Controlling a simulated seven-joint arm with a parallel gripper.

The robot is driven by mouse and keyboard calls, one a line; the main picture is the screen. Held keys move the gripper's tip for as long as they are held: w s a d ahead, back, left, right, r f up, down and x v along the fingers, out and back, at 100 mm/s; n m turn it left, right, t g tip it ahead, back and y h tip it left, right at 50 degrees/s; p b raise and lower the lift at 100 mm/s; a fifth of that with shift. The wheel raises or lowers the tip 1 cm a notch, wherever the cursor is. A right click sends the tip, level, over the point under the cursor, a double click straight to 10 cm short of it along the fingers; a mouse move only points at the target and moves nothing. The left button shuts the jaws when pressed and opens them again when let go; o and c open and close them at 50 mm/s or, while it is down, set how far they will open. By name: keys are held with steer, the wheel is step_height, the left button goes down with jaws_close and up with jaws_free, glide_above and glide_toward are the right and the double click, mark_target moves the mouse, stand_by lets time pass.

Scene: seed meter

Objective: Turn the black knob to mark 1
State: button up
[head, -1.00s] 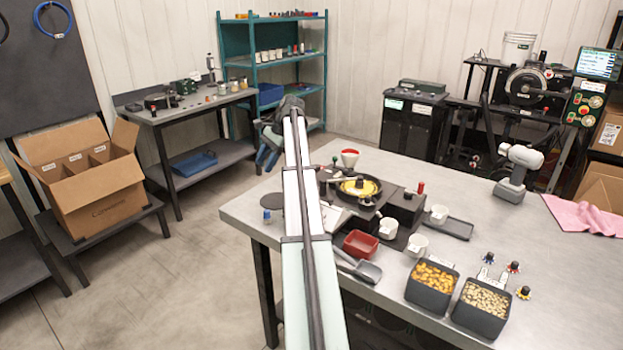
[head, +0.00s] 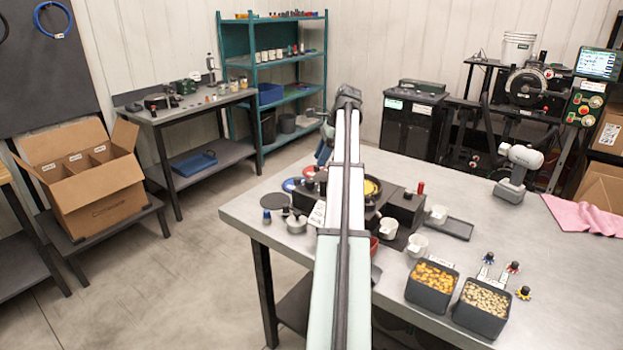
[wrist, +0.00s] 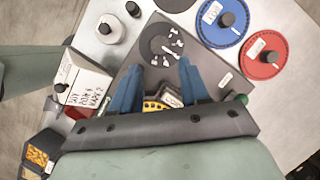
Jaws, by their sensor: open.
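In the wrist view, my gripper (wrist: 159,76) has its two blue fingers apart, with nothing seen held between them. In the head view, my gripper (head: 324,150) is at the far end of my arm, behind the dark machine. Just beyond the fingertips in the wrist view lies a dark round dial (wrist: 154,47) with several white marks on a dark plate. The black knob cannot be surely told from this dark dial, and the mark figures are too small to read.
A blue disc (wrist: 222,24) and a red disc (wrist: 264,55), each with a black handle, lie at the upper right. A white labelled box (wrist: 84,83) stands at the left. Bins of orange (head: 432,282) and pale seeds (head: 481,308) stand at the table's front.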

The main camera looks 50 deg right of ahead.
mark_target(310, 180)
steer(key=x, duration=0.9)
steer(key=shift+s, duration=0.1)
steer(key=c, duration=0.8)
